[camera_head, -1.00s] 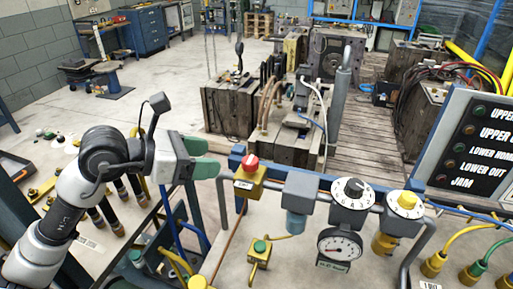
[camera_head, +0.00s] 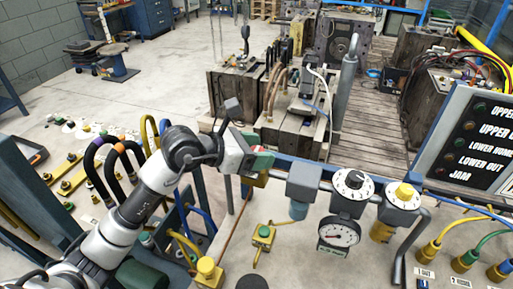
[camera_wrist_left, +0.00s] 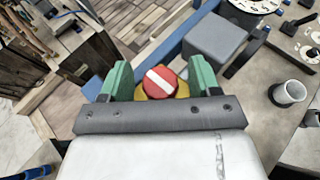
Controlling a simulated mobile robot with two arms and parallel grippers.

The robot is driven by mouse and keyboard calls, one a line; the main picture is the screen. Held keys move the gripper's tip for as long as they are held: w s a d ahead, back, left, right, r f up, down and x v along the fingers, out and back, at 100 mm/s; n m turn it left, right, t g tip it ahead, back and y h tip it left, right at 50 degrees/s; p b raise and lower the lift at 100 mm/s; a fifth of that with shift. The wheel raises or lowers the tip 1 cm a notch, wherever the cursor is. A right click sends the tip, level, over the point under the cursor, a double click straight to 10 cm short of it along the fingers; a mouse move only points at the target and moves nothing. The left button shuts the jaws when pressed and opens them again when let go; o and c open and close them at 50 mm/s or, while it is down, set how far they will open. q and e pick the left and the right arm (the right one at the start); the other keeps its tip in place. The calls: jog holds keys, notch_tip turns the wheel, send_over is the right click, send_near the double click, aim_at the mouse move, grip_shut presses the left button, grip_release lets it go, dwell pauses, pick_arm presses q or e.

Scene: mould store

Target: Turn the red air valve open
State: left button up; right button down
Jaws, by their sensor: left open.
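The red air valve is a round red knob with a white bar across it, on a yellow body. In the left wrist view the red knob (camera_wrist_left: 161,82) sits between the two green fingers of my left gripper (camera_wrist_left: 161,84), with a gap on each side. The white bar runs diagonally. In the head view my left gripper (camera_head: 258,161) is at the valve and hides most of it; part of its yellow body (camera_head: 259,179) shows below the fingers. The left gripper is open. My right gripper is not in view.
Right of the valve on the same pipe are a grey block (camera_head: 304,180), a white numbered dial (camera_head: 352,187), a pressure gauge (camera_head: 338,234) and a yellow-knobbed dial (camera_head: 403,193). A label panel (camera_head: 470,140) stands at right. Wooden-based moulds stand behind.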

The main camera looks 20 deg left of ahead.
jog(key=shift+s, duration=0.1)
pick_arm(q)
jog(key=c, duration=0.9)
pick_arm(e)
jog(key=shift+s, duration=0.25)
